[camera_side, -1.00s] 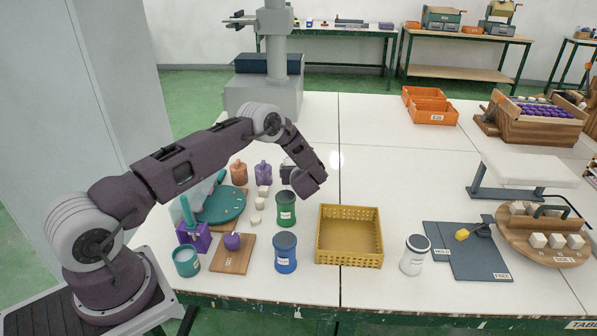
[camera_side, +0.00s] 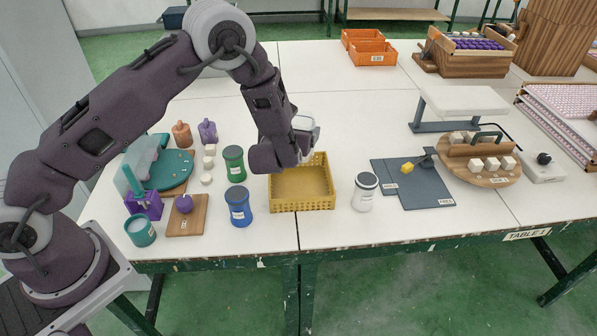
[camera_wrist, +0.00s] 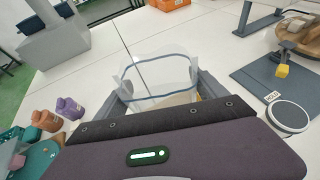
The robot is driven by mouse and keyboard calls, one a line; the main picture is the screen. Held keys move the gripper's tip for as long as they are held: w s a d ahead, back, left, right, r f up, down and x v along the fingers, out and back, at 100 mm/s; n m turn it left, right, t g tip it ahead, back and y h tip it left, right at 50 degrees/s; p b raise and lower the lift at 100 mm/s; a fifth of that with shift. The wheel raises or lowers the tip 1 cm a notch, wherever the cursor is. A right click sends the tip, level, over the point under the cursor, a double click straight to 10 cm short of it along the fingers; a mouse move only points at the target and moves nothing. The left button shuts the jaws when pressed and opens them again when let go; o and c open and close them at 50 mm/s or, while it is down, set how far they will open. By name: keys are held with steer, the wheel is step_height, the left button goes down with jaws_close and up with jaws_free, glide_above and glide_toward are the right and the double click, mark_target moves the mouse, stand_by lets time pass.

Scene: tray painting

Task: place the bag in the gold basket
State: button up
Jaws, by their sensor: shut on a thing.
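The clear plastic bag with a blue seal line (camera_wrist: 160,78) is between the fingers of my gripper (camera_wrist: 165,92) in the wrist view. My gripper is shut on it. In the side view the bag shows as a pale, see-through shape (camera_side: 308,124) beside the end of my arm. The gold basket (camera_side: 303,206) stands on the white table below and just in front of the bag. My wrist overlaps the basket's back left corner in the side view, and the bag appears above its back edge. The basket's visible inside looks empty.
A blue jar (camera_side: 238,207) and a green jar (camera_side: 233,163) stand left of the basket. A white jar (camera_side: 364,193) stands close to its right. A dark grey mat (camera_side: 420,190) lies farther right. The table behind is largely clear.

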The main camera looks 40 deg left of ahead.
steer(key=shift+s+d+f+m+h, duration=0.15)
steer(key=shift+s+d+f+h, duration=0.1)
steer(key=shift+d+f, duration=0.25)
steer(key=shift+s+d+f+m+h, duration=0.2)
steer(key=shift+d+f+h, duration=0.1)
steer(key=shift+d, duration=0.3)
glide_above(300, 186)
step_height(300, 186, down, 8)
steer(key=shift+f, duration=0.15)
steer(key=o, duration=1.3)
steer(key=shift+f, duration=0.1)
steer(key=shift+c, duration=0.2)
steer(key=v, duration=1.2)
